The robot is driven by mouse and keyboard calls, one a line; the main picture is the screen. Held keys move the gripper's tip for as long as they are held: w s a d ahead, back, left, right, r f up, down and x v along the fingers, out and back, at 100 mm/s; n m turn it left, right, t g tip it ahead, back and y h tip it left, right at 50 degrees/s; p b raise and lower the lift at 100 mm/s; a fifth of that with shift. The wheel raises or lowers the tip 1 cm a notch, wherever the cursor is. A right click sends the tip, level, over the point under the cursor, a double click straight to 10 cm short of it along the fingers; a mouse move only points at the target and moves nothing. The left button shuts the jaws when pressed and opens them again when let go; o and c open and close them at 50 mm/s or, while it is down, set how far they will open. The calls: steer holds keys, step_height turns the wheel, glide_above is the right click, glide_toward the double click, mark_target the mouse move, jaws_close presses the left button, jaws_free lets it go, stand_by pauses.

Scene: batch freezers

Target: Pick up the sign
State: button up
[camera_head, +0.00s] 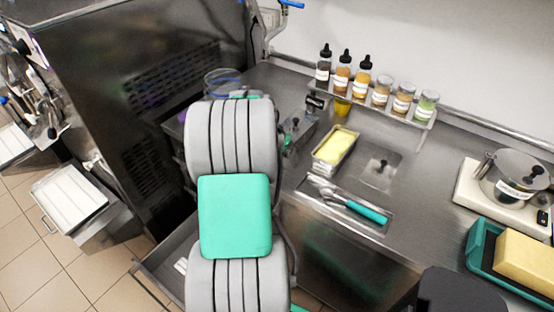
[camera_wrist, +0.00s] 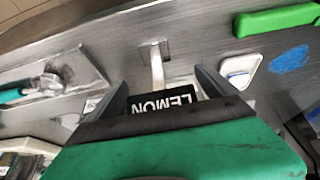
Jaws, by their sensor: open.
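The sign (camera_wrist: 163,106) is a small black plate with white lettering that reads LEMON, upside down in the wrist view. A pale upright strip (camera_wrist: 157,68) shows just beyond it. My gripper (camera_wrist: 160,82) is open, with one finger on each side of the sign. The sign's near edge is hidden by the dark edge of my green gripper body. I cannot tell whether a finger touches it.
On the steel counter (camera_head: 440,190) stand a rack of bottles and jars (camera_head: 382,100), a tub with yellow contents (camera_head: 335,147) and a tray with a teal-handled scoop (camera_head: 350,207). A pot (camera_head: 513,177) and a teal crate (camera_head: 482,254) stand at right. A green handle (camera_wrist: 277,20) lies near the right finger.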

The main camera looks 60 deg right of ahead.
steer(key=shift+c, duration=0.5)
steer(key=c, duration=1.3)
steer(key=shift+c, duration=1.4)
